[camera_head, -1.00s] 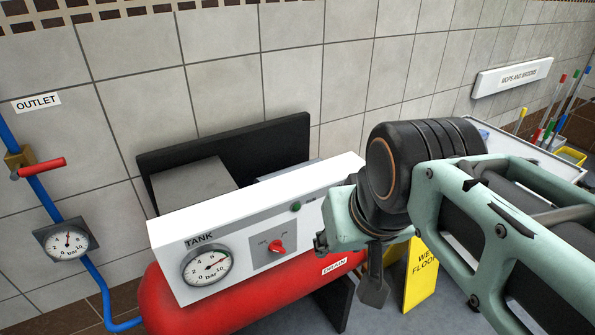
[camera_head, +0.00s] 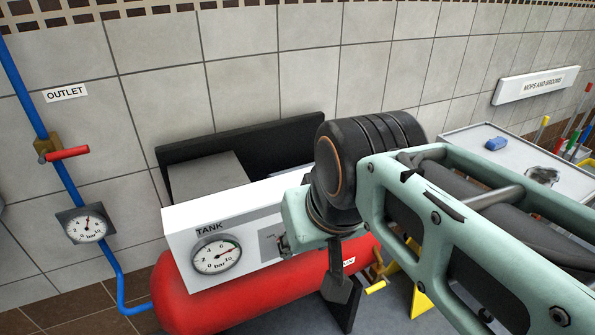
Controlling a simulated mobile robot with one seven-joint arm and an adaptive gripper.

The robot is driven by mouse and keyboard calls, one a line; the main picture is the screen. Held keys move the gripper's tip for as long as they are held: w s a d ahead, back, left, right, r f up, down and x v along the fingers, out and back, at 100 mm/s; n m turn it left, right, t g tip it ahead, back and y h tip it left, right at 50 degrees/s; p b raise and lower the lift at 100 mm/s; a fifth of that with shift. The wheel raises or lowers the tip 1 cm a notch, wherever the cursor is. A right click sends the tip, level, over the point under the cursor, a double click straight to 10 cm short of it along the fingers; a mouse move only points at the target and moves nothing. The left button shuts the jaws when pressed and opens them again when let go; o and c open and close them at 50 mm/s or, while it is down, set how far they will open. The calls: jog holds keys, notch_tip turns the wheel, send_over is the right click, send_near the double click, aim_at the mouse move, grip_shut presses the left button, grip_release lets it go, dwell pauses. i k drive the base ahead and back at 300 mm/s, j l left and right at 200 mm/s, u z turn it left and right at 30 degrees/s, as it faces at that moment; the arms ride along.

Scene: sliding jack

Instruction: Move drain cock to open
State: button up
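The drain cock (camera_head: 377,272) is a small brass valve with a yellow handle, at the right end of the red tank (camera_head: 215,300). Its handle sticks out toward the lower left. The DRAIN label (camera_head: 348,262) beside it is mostly hidden by my arm. My gripper (camera_head: 340,285) shows as a dark grey finger pointing down, left of the cock in the picture and apart from it. It overlaps the tank in view; whether it touches the tank is unclear. Its opening cannot be made out.
A white panel (camera_head: 178,238) with a TANK gauge (camera_head: 217,255) sits above the tank. A red-handled outlet valve (camera_head: 65,153) and blue pipe are at left. A white table (camera_head: 470,140) with a blue item and a partly hidden yellow floor sign (camera_head: 421,303) are at right.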

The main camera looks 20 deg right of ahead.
aim_at(381, 284)
jog(key=k+l+z, duration=0.1)
jog(key=l+z, duration=0.6)
jog(key=k+l, duration=0.05)
jog(key=l, duration=0.05)
